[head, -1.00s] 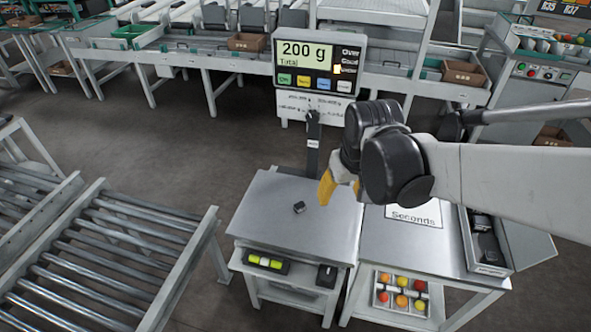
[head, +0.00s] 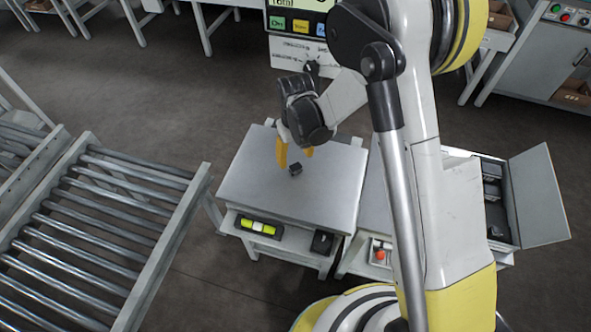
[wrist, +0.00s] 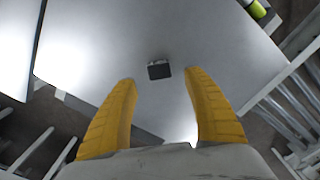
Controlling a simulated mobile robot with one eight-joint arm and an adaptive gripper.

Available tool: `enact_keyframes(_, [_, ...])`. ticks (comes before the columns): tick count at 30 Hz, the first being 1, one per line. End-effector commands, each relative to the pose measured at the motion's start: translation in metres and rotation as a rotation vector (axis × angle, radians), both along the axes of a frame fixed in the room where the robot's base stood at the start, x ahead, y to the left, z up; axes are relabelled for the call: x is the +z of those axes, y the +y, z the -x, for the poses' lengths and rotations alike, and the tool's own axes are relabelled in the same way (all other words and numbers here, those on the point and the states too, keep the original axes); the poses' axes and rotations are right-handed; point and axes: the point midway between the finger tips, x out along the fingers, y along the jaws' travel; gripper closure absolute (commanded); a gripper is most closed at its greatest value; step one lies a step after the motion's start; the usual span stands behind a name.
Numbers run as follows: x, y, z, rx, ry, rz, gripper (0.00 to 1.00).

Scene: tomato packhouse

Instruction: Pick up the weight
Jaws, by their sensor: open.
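The weight (head: 295,169) is a small dark block lying on the bare grey metal top of the scale (head: 249,188). In the wrist view the weight (wrist: 159,70) lies ahead of my fingertips, between their lines and a little left of the middle gap. My gripper (head: 296,158) is over the scale top with its yellow fingers pointing down. In the wrist view its two fingers (wrist: 161,76) are spread wide with nothing between them. The weight appears apart from both fingers.
A lower shelf holds a yellow-green level (head: 257,226) and a dark box (head: 322,242). A roller conveyor (head: 95,225) stands at the left. An open case (head: 497,208) is at the right. The scale's display post stands behind the plate.

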Motion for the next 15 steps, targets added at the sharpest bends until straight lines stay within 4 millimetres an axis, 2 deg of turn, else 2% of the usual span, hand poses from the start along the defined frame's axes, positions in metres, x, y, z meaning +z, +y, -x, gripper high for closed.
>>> enact_keyframes(5, [-0.017,0.000,0.000,-0.001,0.000,0.000,0.41])
enact_keyframes(12, [-0.055,-0.001,0.002,-0.001,-0.001,0.000,0.41])
enact_keyframes(15, [-0.058,-0.001,0.002,-0.001,-0.001,0.000,0.41])
